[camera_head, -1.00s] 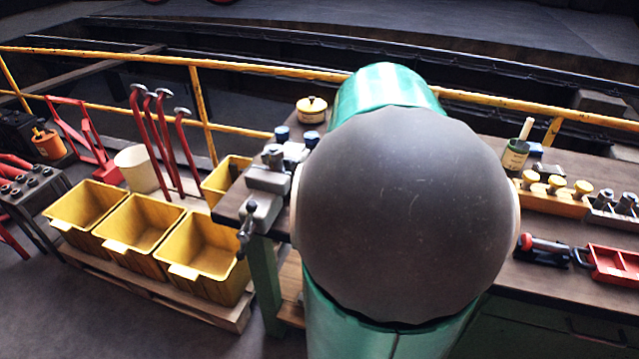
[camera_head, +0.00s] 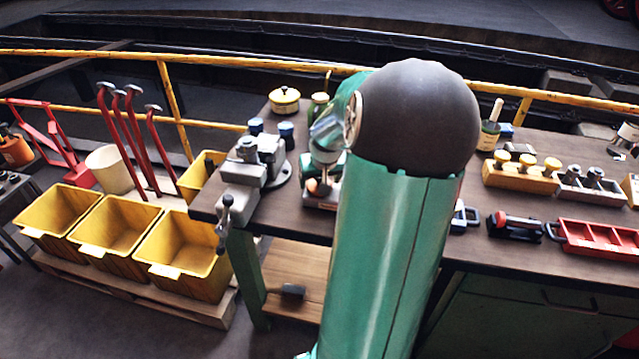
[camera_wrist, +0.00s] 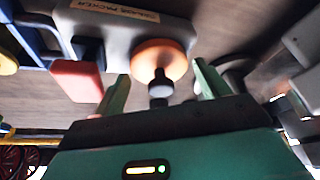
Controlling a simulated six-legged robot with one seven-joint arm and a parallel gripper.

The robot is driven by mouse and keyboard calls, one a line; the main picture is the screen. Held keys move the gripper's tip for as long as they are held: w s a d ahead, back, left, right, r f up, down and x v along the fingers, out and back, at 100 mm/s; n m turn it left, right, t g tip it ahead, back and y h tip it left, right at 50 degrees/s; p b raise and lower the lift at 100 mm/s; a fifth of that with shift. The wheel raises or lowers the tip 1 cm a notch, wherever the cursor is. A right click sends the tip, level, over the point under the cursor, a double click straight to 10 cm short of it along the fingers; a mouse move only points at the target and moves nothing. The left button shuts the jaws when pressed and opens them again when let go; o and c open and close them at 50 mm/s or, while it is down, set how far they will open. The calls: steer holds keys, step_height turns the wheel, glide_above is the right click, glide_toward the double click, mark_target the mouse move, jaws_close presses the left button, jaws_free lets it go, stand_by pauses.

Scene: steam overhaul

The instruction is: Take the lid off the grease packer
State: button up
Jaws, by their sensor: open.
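The grease packer (camera_wrist: 112,28) is a grey block with a pale label, seen upside down at the top of the wrist view. A round copper-orange lid (camera_wrist: 146,52) with a dark knob (camera_wrist: 160,84) shows at its edge. My gripper (camera_wrist: 161,72) is open, with one green finger on each side of the knob and a visible gap. Contact with the lid cannot be told. In the head view, my arm hides most of the gripper and the packer; a little of an orange part (camera_head: 317,187) shows beside the vise.
A grey vise (camera_head: 245,175) stands left of the packer on the bench (camera_head: 395,290). A yellow lidded pot (camera_head: 284,101) is behind. A red tray (camera_head: 600,238) and a wooden block with knobs (camera_head: 520,175) lie right. A red block (camera_wrist: 77,80) is close to my left finger.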

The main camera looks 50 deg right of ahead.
steer(key=c, duration=0.7)
steer(key=shift+r, duration=0.1)
